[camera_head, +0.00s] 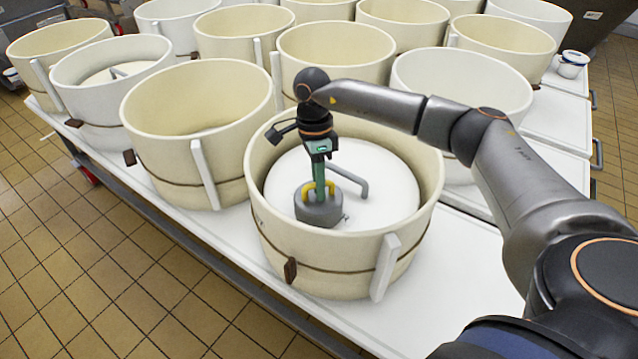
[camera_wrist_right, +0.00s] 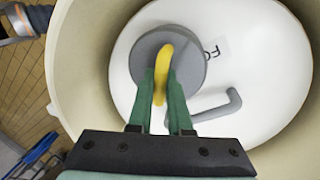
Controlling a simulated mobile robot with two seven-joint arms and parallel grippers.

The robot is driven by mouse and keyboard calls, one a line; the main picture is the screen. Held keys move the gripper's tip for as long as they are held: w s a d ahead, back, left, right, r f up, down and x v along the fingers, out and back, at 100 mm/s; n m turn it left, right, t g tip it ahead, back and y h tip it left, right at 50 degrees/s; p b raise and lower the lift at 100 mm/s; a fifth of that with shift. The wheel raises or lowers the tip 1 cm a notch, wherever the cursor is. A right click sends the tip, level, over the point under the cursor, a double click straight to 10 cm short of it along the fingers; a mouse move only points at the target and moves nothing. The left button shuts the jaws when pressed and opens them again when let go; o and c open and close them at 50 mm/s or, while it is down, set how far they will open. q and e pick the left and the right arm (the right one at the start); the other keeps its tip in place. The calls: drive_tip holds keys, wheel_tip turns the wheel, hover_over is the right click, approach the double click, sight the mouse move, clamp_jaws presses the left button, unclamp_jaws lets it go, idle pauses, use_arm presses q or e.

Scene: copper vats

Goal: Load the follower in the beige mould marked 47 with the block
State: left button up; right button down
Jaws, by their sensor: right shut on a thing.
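The block (camera_head: 320,212) is a grey cylinder with a yellow handle. My right gripper (camera_head: 321,185) points down into the nearest beige mould (camera_head: 330,268), its green fingers shut on the yellow handle. The follower (camera_head: 382,205), a white disc with a grey bent handle, lies inside that mould. The block is upright on the follower or just above it, left of the follower's handle; I cannot tell if they touch. In the right wrist view the block (camera_wrist_right: 140,65) partly covers a label on the follower (camera_wrist_right: 255,60). No 47 is readable. My left gripper is not in view.
Several other cream and white moulds stand close around, including an empty beige one (camera_head: 160,110) at left and a white one (camera_head: 470,75) behind my right arm. A white one (camera_head: 85,100) at far left holds a disc. The white table (camera_head: 450,300) is bare at front right.

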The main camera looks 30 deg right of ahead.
drive_tip(key=c, duration=0.8)
unclamp_jaws()
drive_tip(key=shift+r, duration=0.1)
drive_tip(key=shift+o, duration=0.2)
drive_tip(key=shift+s, duration=0.1)
drive_tip(key=shift+r+p, duration=2.65)
drive_tip(key=shift+r, duration=0.85)
